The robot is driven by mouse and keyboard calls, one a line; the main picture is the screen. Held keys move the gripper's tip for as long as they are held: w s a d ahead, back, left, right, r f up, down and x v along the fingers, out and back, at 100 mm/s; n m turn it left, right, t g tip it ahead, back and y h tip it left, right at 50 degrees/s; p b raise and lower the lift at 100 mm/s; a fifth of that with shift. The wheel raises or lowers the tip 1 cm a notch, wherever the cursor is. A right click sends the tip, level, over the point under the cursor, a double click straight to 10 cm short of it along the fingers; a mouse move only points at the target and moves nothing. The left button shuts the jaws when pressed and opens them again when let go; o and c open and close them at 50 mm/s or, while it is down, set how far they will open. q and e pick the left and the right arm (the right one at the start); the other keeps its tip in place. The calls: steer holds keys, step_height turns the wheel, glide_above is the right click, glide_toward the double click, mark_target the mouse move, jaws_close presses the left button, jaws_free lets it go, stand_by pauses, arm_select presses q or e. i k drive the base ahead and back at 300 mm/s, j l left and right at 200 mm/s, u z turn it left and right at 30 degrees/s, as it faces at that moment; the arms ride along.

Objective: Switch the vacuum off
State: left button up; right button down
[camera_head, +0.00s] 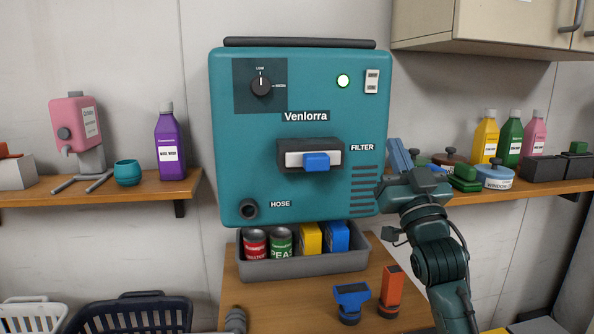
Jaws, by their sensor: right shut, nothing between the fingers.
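The vacuum is a teal wall unit (230,150) labelled Venlorra, in the middle of the head view. My right gripper (398,185) is shut and empty, at the unit's lower right edge and below the rocker switch. I cannot tell whether it touches the casing.
The blue filter handle (316,161) projects from the unit's front. A cabinet (480,25) overhangs at upper right. The right shelf (520,187) holds bottles and tins near my right arm. A grey bin (305,265) of cans and boxes sits below. The unit's upper front is unobstructed.

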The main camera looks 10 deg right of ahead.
mark_target(372, 75)
steer(key=k+j, duration=0.1)
steer(key=k, duration=0.9)
